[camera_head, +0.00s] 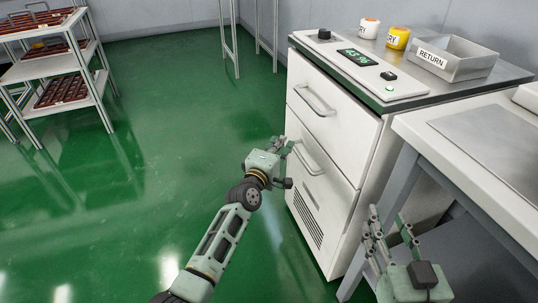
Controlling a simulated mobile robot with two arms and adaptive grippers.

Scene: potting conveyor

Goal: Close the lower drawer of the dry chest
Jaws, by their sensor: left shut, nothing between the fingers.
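The white dry chest (372,145) stands right of centre, with a grey top and two drawer fronts. The upper drawer (335,88) has a bar handle and looks shut. The lower drawer (325,180) has its own bar handle (308,159); its front looks about flush with the chest, though a small gap cannot be ruled out. My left gripper (285,146) is shut and empty, just left of the lower handle at the drawer front; whether it touches is unclear. My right gripper (391,222) is open and empty at the lower right, fingers pointing up, beside the bench.
A bench (440,150) with a grey plate stands close to the chest's right. On the chest are a control panel (357,75), two small jars and a RETURN tray (453,73). A rack of trays (62,75) stands at far left. The green floor between is clear.

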